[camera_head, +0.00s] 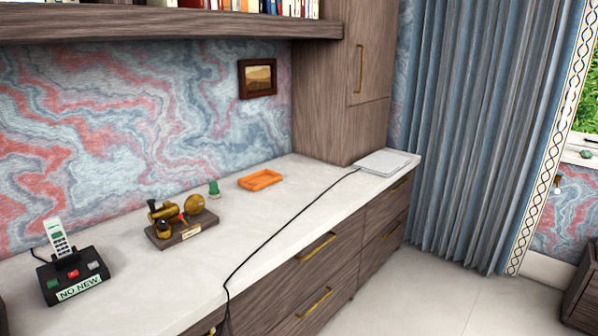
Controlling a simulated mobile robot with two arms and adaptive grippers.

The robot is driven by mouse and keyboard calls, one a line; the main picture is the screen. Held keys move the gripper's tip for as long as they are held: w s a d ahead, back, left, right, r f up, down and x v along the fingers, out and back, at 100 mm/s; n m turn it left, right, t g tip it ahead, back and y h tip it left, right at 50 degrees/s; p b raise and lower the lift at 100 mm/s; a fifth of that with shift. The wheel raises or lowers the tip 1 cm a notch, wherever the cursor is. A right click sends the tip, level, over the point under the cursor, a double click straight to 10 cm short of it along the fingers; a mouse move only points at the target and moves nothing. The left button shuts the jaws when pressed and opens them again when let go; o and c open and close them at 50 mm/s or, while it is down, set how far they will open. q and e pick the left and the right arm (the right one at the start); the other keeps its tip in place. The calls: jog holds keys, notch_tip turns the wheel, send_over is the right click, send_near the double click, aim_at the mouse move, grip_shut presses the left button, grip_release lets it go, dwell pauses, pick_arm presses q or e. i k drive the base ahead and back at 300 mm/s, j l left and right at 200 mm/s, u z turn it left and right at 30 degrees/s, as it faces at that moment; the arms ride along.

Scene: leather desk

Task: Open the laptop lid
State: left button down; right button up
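The laptop (384,163) is a flat, pale grey slab at the far right end of the white countertop. Its lid looks shut. It lies close to the tall wooden cabinet and near the counter's front right corner. A black cable runs from its left side along the counter and over the front edge. Neither of my grippers shows in the head view.
On the white counter (290,192) stand an orange tray (260,180), a small green object (213,188), a brass device on a wooden base (180,218) and a phone on a black stand (70,265). The tall cabinet (340,90) rises behind the laptop. A blue curtain (470,130) hangs at right. Floor in front is clear.

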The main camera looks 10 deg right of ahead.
aim_at(380, 162)
jog(key=i+l+u, duration=0.3)
jog(key=l+u, duration=0.25)
jog(key=i+l+u, duration=0.15)
jog(key=l+u, duration=0.15)
jog(key=l, duration=0.2)
jog(key=i+l+u, duration=0.1)
jog(key=l, duration=0.55)
jog(key=i+l+u, duration=0.1)
jog(key=l, duration=0.55)
jog(key=i+l+u, duration=0.1)
jog(key=l, duration=0.6)
jog(key=i+l+u, duration=0.1)
jog(key=l, duration=0.55)
